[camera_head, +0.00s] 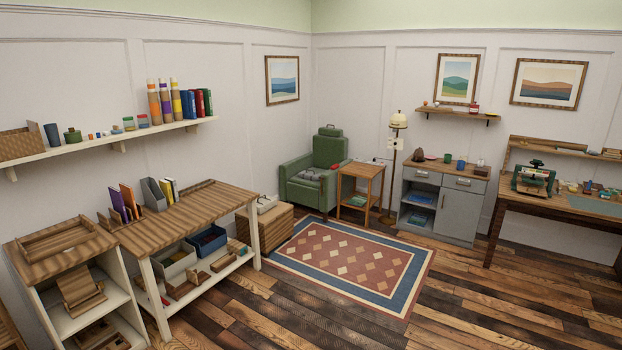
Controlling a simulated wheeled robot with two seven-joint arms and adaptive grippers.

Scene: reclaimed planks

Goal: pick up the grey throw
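A green armchair (296,168) stands in the far corner of the room. A small grey bundle (308,175) lies on its seat, with a little red or dark patch beside it. The bundle looks like a folded grey throw, but it is too small to be sure. Neither of my grippers shows in the head view, and nothing of my arms is in sight.
A patterned rug (345,263) lies before the armchair. A wooden side table (360,172) and a floor lamp (397,122) stand right of it, a wooden box (270,228) left. A long table (185,218) lines the left wall. The plank floor (450,310) is clear.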

